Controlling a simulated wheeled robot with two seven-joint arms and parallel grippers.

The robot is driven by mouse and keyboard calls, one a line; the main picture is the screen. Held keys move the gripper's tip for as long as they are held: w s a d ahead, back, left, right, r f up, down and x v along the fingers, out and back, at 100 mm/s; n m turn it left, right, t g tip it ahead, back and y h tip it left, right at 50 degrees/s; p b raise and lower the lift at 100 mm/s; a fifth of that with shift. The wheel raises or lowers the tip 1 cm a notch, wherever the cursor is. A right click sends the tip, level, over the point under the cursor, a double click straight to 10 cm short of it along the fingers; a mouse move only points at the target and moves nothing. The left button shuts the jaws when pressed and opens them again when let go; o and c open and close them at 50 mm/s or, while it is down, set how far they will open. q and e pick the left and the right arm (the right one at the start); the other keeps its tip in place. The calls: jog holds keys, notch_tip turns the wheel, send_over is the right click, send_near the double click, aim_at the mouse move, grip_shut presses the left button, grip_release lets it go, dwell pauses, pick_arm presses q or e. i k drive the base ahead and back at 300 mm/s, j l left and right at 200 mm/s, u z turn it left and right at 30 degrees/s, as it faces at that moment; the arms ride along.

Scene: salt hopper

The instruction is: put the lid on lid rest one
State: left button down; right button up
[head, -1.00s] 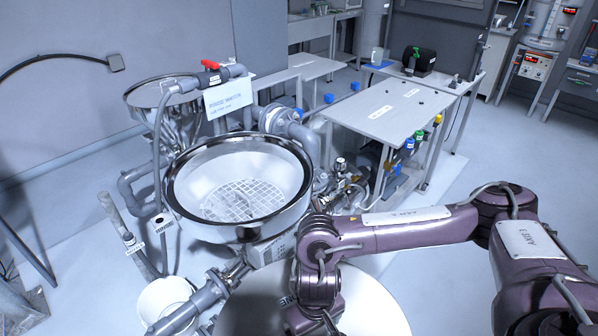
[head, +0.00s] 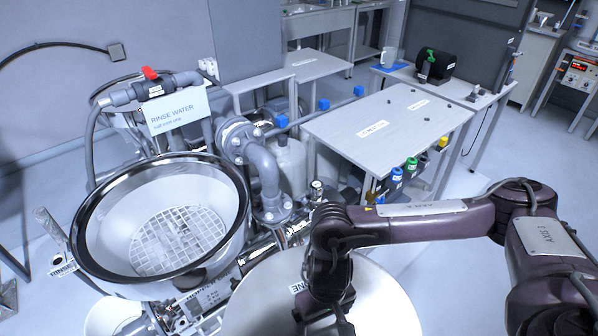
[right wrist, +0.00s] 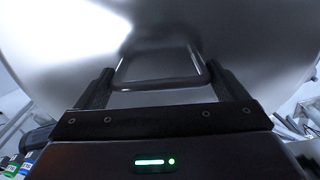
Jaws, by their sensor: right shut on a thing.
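The lid (head: 385,300) is a large pale round disc at the bottom of the head view, held level beside the open hopper. My right gripper (head: 342,326) is over it, partly hidden by my own arm. In the right wrist view, my right gripper (right wrist: 155,85) is shut on the lid's looped handle (right wrist: 160,82), with the lid's metal surface (right wrist: 60,50) filling the view behind. A grey table (head: 340,130) beyond the lid bears two white labels, too small to read surely. My left gripper is not in view.
The open hopper (head: 88,252), with a grate inside, stands at left. Grey pipes (head: 265,170) and a rinse water sign (head: 175,108) stand behind it. Coloured bottles (head: 397,175) hang at the table's front edge. A black box (head: 434,65) stands farther back.

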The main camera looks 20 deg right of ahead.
aim_at(373, 129)
jog(key=i+l+u, duration=0.1)
jog(key=l, duration=0.5)
jog(key=i+l+u, duration=0.1)
jog(key=l, duration=0.5)
jog(key=i+l, duration=0.2)
jog(key=l, duration=0.4)
jog(key=i+l+u, duration=0.15)
jog(key=l, duration=0.5)
jog(key=i+l+u, duration=0.1)
jog(key=l, duration=0.45)
jog(key=i+l+u, duration=0.1)
jog(key=l, duration=0.45)
jog(key=i+l, duration=0.55)
jog(key=l, duration=0.2)
jog(key=i+u, duration=0.05)
